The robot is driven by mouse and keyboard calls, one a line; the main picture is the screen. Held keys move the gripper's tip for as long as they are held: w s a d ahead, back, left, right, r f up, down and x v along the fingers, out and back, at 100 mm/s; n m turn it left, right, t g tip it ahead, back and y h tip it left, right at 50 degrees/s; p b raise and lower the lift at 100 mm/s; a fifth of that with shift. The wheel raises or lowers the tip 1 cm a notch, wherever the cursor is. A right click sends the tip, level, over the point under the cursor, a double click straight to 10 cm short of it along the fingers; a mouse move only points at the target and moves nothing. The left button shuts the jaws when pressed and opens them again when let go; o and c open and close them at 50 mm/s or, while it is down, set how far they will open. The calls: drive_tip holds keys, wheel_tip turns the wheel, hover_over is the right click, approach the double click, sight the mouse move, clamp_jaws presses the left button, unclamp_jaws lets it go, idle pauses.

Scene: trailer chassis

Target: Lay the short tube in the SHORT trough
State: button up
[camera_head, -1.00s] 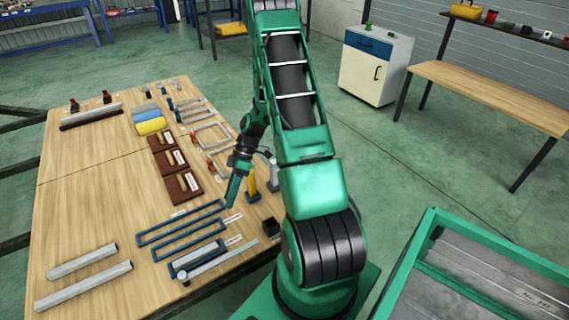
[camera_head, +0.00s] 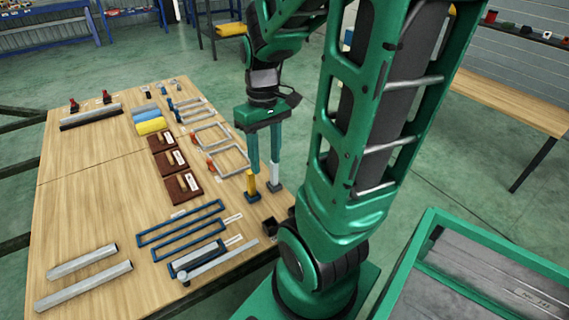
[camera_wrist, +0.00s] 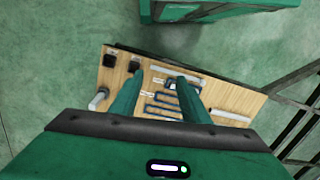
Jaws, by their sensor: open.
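Two pale grey tubes lie on the left front of the table: the shorter tube (camera_head: 82,262) and, nearer, a longer tube (camera_head: 83,286). My gripper (camera_head: 263,170) is open and points down at the table's right edge, apart from the tubes and troughs. In the wrist view its fingers (camera_wrist: 155,85) are spread, partly hiding the troughs below.
A yellow-based post (camera_head: 251,186) and a pale post (camera_head: 274,178) stand near my fingers. A thin rod (camera_head: 220,259) with a disc end lies along the front troughs. Brown blocks (camera_head: 182,186) and grey frames (camera_head: 230,161) lie farther back. Left-centre table (camera_head: 90,205) is clear.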

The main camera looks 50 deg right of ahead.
drive_tip(key=s+a+r+m, duration=0.1)
drive_tip(key=s+r+m, duration=0.2)
drive_tip(key=s, duration=0.5)
drive_tip(key=shift+s+a+m+t+h, duration=0.25)
drive_tip(key=shift+a+m+t+h, duration=0.1)
drive_tip(key=shift+m, duration=0.45)
drive_tip(key=shift+r, duration=0.1)
